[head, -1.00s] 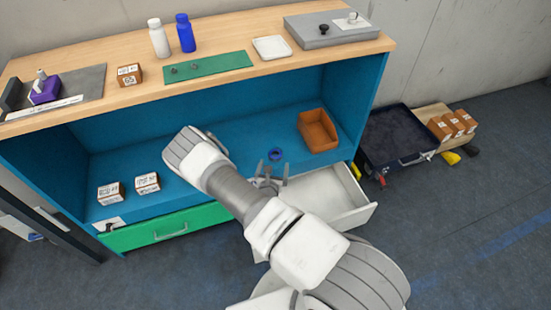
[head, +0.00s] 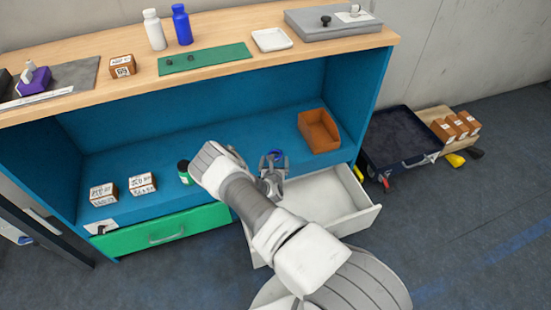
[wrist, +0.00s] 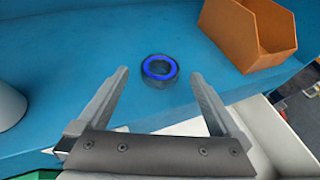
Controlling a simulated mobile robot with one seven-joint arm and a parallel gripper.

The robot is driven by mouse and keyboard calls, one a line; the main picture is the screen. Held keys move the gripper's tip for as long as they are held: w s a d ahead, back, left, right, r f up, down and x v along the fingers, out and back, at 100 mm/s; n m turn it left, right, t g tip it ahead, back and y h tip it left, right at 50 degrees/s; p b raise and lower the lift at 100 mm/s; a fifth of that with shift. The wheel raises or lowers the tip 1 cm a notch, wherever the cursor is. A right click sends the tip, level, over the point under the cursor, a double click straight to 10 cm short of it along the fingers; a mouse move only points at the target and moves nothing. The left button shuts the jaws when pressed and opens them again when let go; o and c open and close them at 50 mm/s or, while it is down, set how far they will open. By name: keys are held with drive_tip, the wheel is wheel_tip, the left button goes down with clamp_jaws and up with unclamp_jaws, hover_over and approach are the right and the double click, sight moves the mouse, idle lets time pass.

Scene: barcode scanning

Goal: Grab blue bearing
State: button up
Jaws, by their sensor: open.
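The blue bearing (wrist: 160,70) is a small dark ring with a bright blue face. It lies flat on the blue shelf (wrist: 60,50). In the wrist view it sits between and just beyond the tips of my gripper (wrist: 160,78), apart from both fingers. The gripper is open and empty. In the head view my gripper (head: 271,160) is over the shelf's front edge, and the bearing (head: 276,154) shows partly behind the fingers.
An orange bin (head: 320,132) stands right of the bearing. An open white drawer (head: 325,200) juts out below the shelf. A green bottle (head: 184,172) and two small boxes (head: 142,184) are to the left. The worktop (head: 222,32) overhangs the shelf.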

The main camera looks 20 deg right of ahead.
sight(275, 154)
drive_tip(key=w+f+b, duration=0.1)
drive_tip(key=w+d+f+b, duration=0.1)
drive_tip(key=w, duration=0.1)
drive_tip(key=shift+d+f+b, duration=0.15)
drive_tip(key=shift+f+b, duration=0.1)
drive_tip(key=shift+b, duration=0.15)
drive_tip(key=shift+w+d, duration=0.25)
drive_tip(key=shift+w, duration=0.35)
drive_tip(key=shift+c, duration=0.3)
drive_tip(key=c, duration=1.5)
